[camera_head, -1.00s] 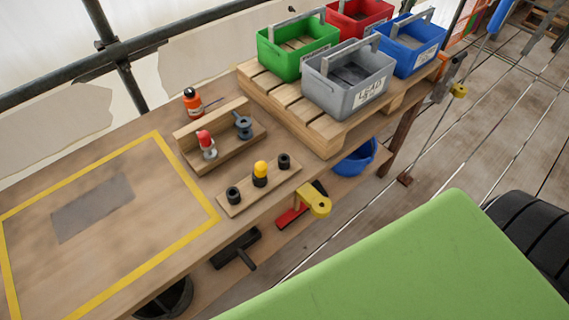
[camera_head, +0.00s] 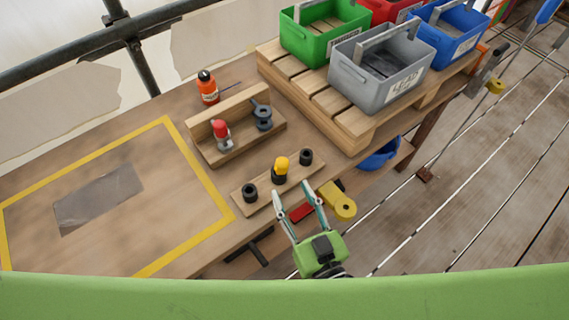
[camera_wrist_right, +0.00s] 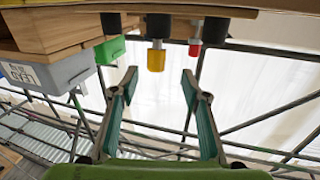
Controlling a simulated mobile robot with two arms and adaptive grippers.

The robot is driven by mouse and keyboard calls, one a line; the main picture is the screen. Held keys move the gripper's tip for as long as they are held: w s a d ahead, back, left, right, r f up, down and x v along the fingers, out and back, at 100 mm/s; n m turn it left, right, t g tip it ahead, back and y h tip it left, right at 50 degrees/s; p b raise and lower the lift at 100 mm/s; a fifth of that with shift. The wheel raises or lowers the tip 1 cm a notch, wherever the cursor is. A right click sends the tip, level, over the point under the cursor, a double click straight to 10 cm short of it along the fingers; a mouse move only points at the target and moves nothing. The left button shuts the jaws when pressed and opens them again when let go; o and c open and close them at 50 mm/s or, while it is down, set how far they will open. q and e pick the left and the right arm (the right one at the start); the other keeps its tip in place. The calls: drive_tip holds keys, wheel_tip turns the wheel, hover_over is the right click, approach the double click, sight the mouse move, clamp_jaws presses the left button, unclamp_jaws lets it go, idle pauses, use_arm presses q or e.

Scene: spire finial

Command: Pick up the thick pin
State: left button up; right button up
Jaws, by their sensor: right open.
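A yellow-capped pin (camera_head: 281,165) stands upright in the middle of a low wooden strip (camera_head: 242,199). It also shows in the wrist view (camera_wrist_right: 156,60), where it looks wider than the red-capped pin (camera_wrist_right: 194,50). The red-capped pin also shows in the head view (camera_head: 221,130), in a wooden rack behind the strip. My right gripper (camera_head: 293,192) is open and empty in front of the strip, its fingers pointing towards the yellow-capped pin and apart from it. In the wrist view, that pin appears ahead between the open fingertips (camera_wrist_right: 160,71). My left gripper is out of view.
Black collars (camera_head: 250,193) (camera_head: 306,157) flank the yellow-capped pin. A grey bin (camera_head: 370,88) stands on a pallet.

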sight(284, 171)
drive_tip(key=x, duration=0.4)
drive_tip(key=shift+w+a+r+p, duration=0.1)
drive_tip(key=shift+w+r+p, duration=0.05)
drive_tip(key=shift+w+p, duration=0.35)
drive_tip(key=x, duration=0.2)
drive_tip(key=p+x, duration=0.1)
drive_tip(key=shift+w, duration=0.7)
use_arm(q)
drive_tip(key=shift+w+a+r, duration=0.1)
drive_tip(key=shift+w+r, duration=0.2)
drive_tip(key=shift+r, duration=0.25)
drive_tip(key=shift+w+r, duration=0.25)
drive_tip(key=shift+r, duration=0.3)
use_arm(e)
clamp_jaws()
